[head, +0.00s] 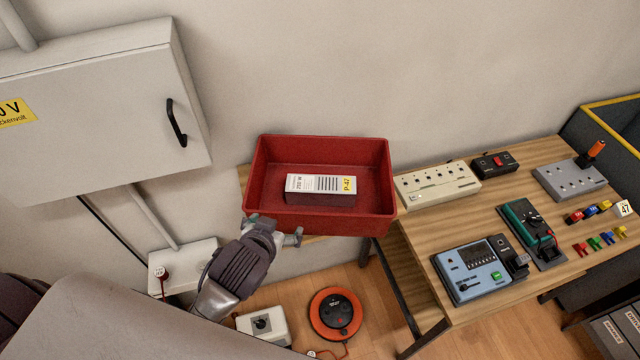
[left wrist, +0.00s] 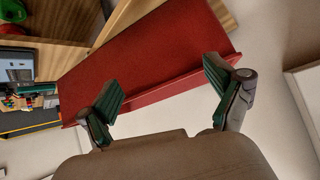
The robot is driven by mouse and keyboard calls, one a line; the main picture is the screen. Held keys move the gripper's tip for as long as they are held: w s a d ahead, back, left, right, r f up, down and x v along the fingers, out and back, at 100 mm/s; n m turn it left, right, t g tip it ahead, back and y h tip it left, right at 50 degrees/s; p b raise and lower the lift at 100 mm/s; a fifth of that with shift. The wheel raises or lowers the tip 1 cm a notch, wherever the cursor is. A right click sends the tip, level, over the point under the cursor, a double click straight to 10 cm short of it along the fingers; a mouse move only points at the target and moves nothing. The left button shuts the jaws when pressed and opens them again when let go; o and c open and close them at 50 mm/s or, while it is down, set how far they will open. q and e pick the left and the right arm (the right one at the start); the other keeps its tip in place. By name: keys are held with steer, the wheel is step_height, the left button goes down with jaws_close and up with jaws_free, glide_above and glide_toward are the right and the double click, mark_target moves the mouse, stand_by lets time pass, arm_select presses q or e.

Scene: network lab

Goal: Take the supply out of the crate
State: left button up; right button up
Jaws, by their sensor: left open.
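The red crate (head: 318,150) stands at the left end of the wooden table, against the wall. The supply (head: 320,190), a box with a white label and a yellow P-47 tag, lies inside it, near the crate's front wall. My left gripper (head: 274,228) is at the crate's front left, overlapping its lower edge in the head view. In the left wrist view the left gripper (left wrist: 168,95) is open and empty, with the red outer side of the crate (left wrist: 150,60) beyond its fingers. The supply is not visible there. My right gripper is not in view.
A grey wall cabinet (head: 95,100) is on the left. Right of the crate, the wooden table (head: 405,215) holds a beige socket strip (head: 437,184), a blue meter (head: 475,270) and a green device (head: 530,230). An orange cable reel (head: 335,312) lies on the floor.

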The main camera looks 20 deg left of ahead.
arm_select(q)
steer(key=w+d+r+t+h, duration=0.1)
steer(key=w+d+r+t, duration=0.2)
steer(key=w+r+t, duration=0.5)
steer(key=w+d+r+m+g+h, duration=0.3)
steer(key=d+r+m+h, duration=0.3)
steer(key=d+m+h, duration=0.15)
steer(key=w+d+r+m+g+h, duration=0.2)
steer(key=w+d+r+m+h, duration=0.2)
steer(key=d+r+m+h, duration=0.3)
steer(key=g+y, duration=1)
steer(key=g, duration=0.2)
glide_toward(319, 183)
steer(key=b+x, duration=0.6)
steer(key=shift+s+a+f, duration=0.1)
steer(key=shift+a+f, duration=0.05)
steer(key=shift+a, duration=0.05)
steer(key=shift+d+f+b, duration=0.25)
steer(key=shift+b, duration=0.15)
steer(key=b+x, duration=0.5)
steer(key=shift+r, duration=0.1)
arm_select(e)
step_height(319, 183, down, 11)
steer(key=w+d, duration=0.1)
